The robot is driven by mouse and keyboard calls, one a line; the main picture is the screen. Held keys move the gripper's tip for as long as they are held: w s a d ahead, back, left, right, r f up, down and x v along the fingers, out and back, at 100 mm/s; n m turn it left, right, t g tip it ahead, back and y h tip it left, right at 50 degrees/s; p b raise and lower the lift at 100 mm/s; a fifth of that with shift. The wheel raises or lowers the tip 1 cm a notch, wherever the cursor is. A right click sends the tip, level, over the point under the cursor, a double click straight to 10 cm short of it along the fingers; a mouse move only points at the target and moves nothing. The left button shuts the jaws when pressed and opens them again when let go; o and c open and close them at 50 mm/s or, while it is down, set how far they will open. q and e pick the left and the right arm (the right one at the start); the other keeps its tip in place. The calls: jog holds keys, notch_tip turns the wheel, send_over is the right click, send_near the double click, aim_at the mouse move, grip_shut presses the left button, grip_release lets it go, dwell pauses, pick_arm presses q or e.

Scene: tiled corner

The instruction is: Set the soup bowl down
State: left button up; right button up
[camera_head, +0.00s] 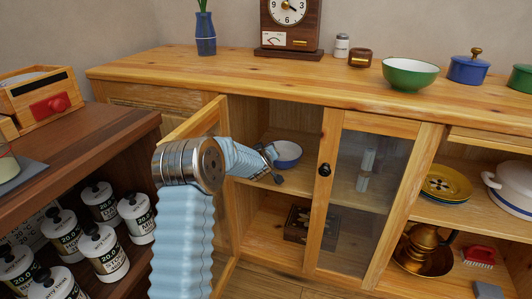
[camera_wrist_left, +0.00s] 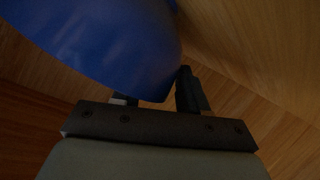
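A small bowl (camera_head: 288,155), blue outside and white inside, is upright at the upper shelf (camera_head: 262,180) inside the open cabinet. My left arm reaches in from the left, and my left gripper (camera_head: 274,166) is at the bowl's left side. In the left wrist view the blue bowl wall (camera_wrist_left: 105,45) fills the upper left and hides most of one finger. The fingers (camera_wrist_left: 155,98) stand well apart, with the bowl's edge between them. The bowl seems to rest on the shelf, but its contact is hard to see. My right gripper is not in view.
A closed glass door (camera_head: 368,175) is right of the opening. A dark box (camera_head: 300,225) sits on the lower shelf. A green bowl (camera_head: 410,75) and clock (camera_head: 290,20) stand on top.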

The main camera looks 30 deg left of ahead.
pick_arm(q)
jog(key=shift+r, duration=0.1)
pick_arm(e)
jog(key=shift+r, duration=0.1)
pick_arm(q)
jog(key=v, duration=1.2)
